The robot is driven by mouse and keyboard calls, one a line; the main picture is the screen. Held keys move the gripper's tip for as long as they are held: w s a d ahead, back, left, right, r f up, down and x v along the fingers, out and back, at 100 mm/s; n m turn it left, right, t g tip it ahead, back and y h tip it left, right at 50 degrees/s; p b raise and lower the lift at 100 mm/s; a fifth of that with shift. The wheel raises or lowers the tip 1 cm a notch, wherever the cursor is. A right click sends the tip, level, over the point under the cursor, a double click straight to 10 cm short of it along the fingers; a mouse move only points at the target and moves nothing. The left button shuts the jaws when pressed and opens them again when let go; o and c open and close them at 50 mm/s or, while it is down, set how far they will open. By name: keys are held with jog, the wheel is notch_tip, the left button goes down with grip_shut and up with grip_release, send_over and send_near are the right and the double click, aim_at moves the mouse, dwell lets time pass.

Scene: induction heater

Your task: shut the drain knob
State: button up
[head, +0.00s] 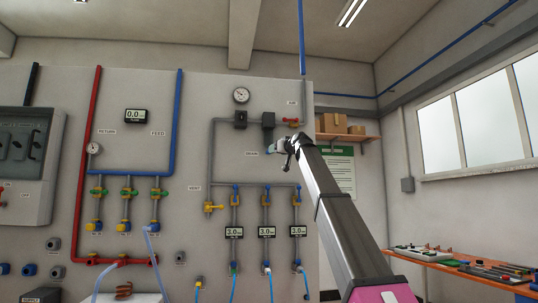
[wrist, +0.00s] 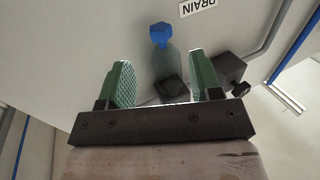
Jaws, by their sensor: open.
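The drain knob is a small blue piece (wrist: 162,34) on the end of a grey translucent bowl (wrist: 168,58), just beyond my fingertips in the wrist view. The DRAIN label (wrist: 198,6) is beside it, upside down. In the head view the label (head: 251,153) is left of my gripper (head: 279,146), which largely hides the knob. My gripper (wrist: 161,72) is open, with green textured fingers on either side of the bowl in the picture. No finger visibly touches the knob. I cannot tell whether the knob is shut.
A dark housing (head: 268,120) hangs above, with a pressure gauge (head: 241,96) at its upper left. A red-handled AIR valve (head: 291,122) is close to the right. Blue-topped valves (head: 267,190) and digital displays (head: 267,232) are below. A pipe (wrist: 282,42) runs nearby in the wrist view.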

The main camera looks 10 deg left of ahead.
jog(key=x, duration=0.7)
jog(key=shift+w+a, duration=0.15)
jog(key=shift+w, duration=0.1)
jog(key=c, duration=0.9)
